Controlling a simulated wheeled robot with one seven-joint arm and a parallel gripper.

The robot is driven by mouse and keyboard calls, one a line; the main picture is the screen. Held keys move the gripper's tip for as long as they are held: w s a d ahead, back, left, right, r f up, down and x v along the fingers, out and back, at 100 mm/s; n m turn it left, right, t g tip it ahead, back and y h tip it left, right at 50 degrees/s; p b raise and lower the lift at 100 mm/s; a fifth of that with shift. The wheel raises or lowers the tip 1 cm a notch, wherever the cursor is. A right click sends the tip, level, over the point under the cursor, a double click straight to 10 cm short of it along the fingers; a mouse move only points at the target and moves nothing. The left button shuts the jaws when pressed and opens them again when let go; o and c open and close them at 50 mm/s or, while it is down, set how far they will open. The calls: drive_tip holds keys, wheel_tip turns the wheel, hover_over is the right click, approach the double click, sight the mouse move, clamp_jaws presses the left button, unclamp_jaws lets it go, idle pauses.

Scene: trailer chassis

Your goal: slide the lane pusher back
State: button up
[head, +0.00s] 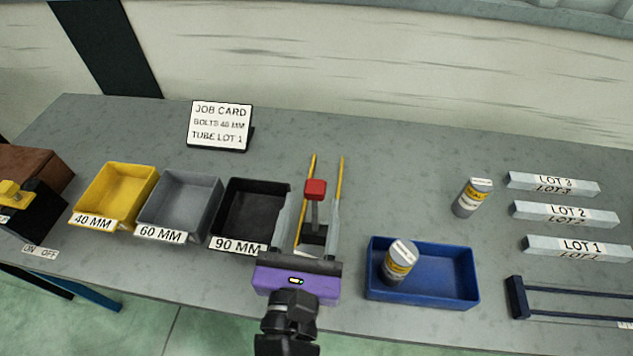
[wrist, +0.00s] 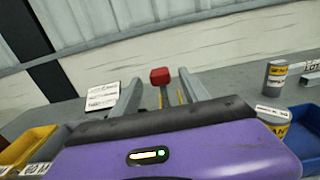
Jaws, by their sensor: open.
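The lane pusher appears as a red block (head: 315,189) on a dark post, standing between two yellow lane rails (head: 340,180) near the middle of the table. My gripper (head: 308,208) is open, with one grey finger on each side of the pusher's post in the head view. In the wrist view the red block (wrist: 160,76) shows between the two fingers, beyond the purple gripper body. I cannot tell whether either finger touches the pusher. The lower part of the pusher is partly hidden by my gripper.
Yellow, grey and black bins (head: 233,220) stand to the left, the black one close beside my left finger. A blue tray (head: 448,299) holding a canister is at the right. Another canister (head: 470,199), lot bars and a job card (head: 220,125) stand farther off.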

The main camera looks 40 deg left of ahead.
sight(313, 196)
drive_tip(key=x, duration=0.5)
drive_tip(key=shift+s, duration=0.1)
clamp_jaws()
idle(1.3)
